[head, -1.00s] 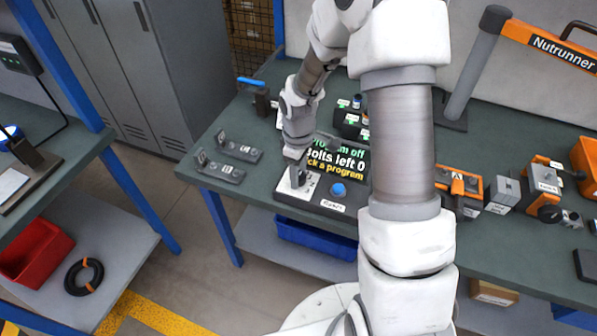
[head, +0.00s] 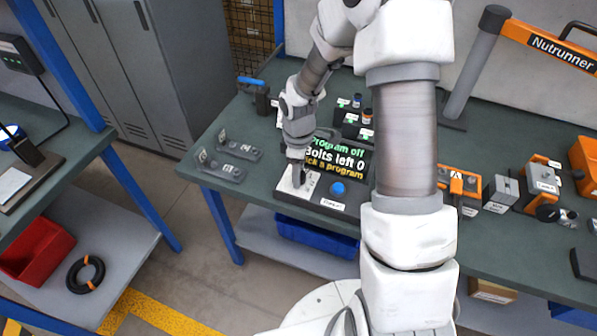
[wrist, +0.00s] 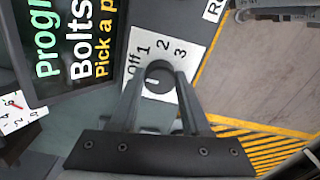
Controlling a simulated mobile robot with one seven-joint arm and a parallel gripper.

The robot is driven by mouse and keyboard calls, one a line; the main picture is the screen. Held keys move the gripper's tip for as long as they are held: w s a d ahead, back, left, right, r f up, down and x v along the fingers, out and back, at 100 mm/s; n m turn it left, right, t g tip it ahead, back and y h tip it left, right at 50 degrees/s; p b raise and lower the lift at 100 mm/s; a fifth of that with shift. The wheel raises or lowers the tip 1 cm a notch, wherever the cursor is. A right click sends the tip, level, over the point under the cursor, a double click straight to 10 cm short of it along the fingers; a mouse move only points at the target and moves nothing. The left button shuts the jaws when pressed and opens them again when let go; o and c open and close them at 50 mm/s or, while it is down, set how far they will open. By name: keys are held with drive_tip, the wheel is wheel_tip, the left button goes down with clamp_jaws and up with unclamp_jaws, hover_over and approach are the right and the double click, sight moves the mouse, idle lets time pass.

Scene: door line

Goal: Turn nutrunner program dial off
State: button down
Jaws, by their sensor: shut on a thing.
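The program dial (wrist: 157,78) is a round black knob on a white plate (wrist: 165,45) marked Off, 1, 2, 3. My gripper (wrist: 160,80) is shut on the dial, one finger on each side, in the wrist view. A small light mark shows on the knob, but I cannot tell clearly which label it points to. In the head view my gripper (head: 298,178) reaches down to the left part of the control box, hiding the dial. The box's screen (head: 335,157) reads "Program off", "Bolts left 0", "Pick a program". A blue button (head: 338,188) sits right of my gripper.
Two grey fixtures (head: 238,149) lie left on the green bench. Small labelled holders (head: 352,117) stand behind the screen. Orange and grey tools (head: 540,180) and the orange Nutrunner arm (head: 548,45) are at the right. A blue bin (head: 315,238) is below.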

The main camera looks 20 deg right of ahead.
drive_tip(key=shift+c, duration=1.8)
unclamp_jaws()
drive_tip(key=shift+r, duration=0.1)
wheel_tip(320, 180, up, 17)
drive_tip(key=p, duration=0.2)
drive_tip(key=shift+r, duration=0.15)
drive_tip(key=s+r+m+t, duration=0.2)
drive_tip(key=s+r+m, duration=0.4)
drive_tip(key=s, duration=0.4)
drive_tip(key=s+r+m+t, duration=0.3)
drive_tip(key=s+r+m, duration=0.3)
drive_tip(key=s, duration=0.4)
drive_tip(key=shift+s+r+m+t, duration=0.15)
drive_tip(key=shift+r+m+t, duration=0.2)
drive_tip(key=shift+r, duration=0.55)
